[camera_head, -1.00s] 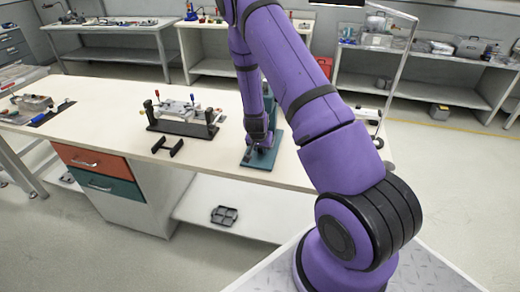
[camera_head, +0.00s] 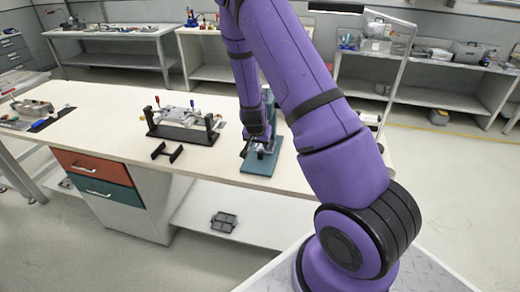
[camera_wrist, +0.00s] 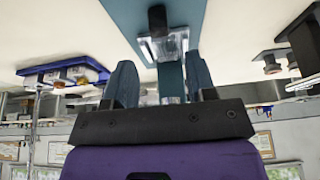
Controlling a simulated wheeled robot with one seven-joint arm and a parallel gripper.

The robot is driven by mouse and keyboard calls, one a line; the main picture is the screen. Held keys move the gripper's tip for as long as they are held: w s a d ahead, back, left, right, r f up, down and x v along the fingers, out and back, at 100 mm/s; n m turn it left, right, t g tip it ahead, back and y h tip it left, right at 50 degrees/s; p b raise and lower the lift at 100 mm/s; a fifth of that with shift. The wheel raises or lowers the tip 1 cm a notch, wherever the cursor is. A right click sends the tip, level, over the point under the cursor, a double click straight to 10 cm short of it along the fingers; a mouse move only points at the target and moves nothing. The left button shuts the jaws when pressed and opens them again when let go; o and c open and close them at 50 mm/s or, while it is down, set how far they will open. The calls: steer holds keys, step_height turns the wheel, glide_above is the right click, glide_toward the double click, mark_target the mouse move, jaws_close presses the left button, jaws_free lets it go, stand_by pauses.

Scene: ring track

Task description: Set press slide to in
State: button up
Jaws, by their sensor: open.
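The press has a teal base plate (camera_head: 265,167) on the workbench and a teal upright, partly hidden behind my arm. In the wrist view its teal plate (camera_wrist: 135,12) fills the top middle, with a bright metal slide part (camera_wrist: 172,44) and a dark knob (camera_wrist: 157,18) on it. My gripper (camera_wrist: 160,65) is open, its two fingers apart on either side of the teal post. It looks empty, and I cannot tell if it touches the slide. In the head view my gripper (camera_head: 256,143) is low over the plate and mostly hidden.
A black fixture (camera_head: 183,134) with coloured-handled clamps stands left of the press. A black H-shaped stand (camera_head: 167,153) lies in front of it. A grey device (camera_head: 32,107) is at the bench's far left. Drawers (camera_head: 95,165) sit below. Bench between these is clear.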

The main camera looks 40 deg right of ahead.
steer(key=shift+v, duration=1.5)
steer(key=s+a+r+n+t+y, duration=0.15)
steer(key=a+r, duration=0.25)
steer(key=r, duration=0.4)
steer(key=s+a+r+n+y, duration=0.1)
steer(key=s+a+r+n, duration=0.2)
steer(key=r, duration=0.5)
steer(key=s+a+r+y, duration=0.25)
steer(key=a+r, duration=0.25)
steer(key=r, duration=0.3)
steer(key=s+a+r+n, duration=0.1)
steer(key=s+r+n, duration=0.1)
steer(key=s+r, duration=0.2)
steer(key=s+a+r+n+h, duration=0.1)
steer(key=s+r, duration=0.3)
steer(key=s, duration=0.7)
steer(key=s+a+r+n, duration=0.3)
steer(key=s+r, duration=0.2)
steer(key=s, duration=0.2)
steer(key=shift+s+t, duration=0.35)
steer(key=shift+t, duration=0.1)
